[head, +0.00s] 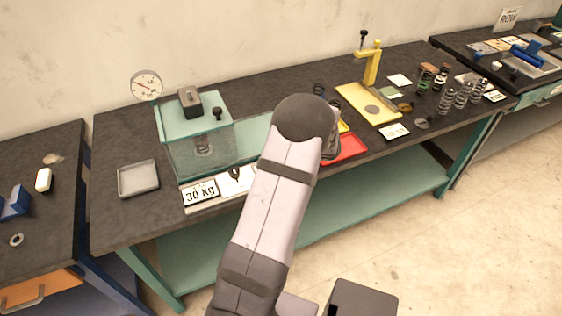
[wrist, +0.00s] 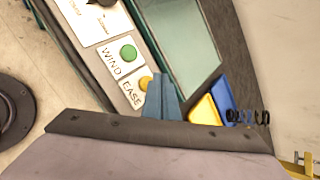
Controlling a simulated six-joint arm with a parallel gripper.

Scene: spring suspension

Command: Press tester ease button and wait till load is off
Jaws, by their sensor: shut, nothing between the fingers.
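The tester (head: 197,140) is a glass-sided case with a teal top on the bench, with a spring (head: 203,143) inside. A round dial gauge (head: 146,85) is on the wall behind it. In the wrist view, its front panel carries a yellow-orange EASE button (wrist: 145,83) and a green WIND button (wrist: 128,53). My gripper (wrist: 158,80) is shut and empty, its blue-grey fingertips just beside the EASE button. I cannot tell whether they touch it. In the head view my arm hides the gripper and both buttons.
A grey tray (head: 138,180) and a 30 kg sign (head: 200,192) are near the tester. A red tray (head: 346,149) is right of my arm. A yellow press (head: 372,68) and several springs (head: 445,101) stand farther right. A blue tray (wrist: 222,92) is near the fingers.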

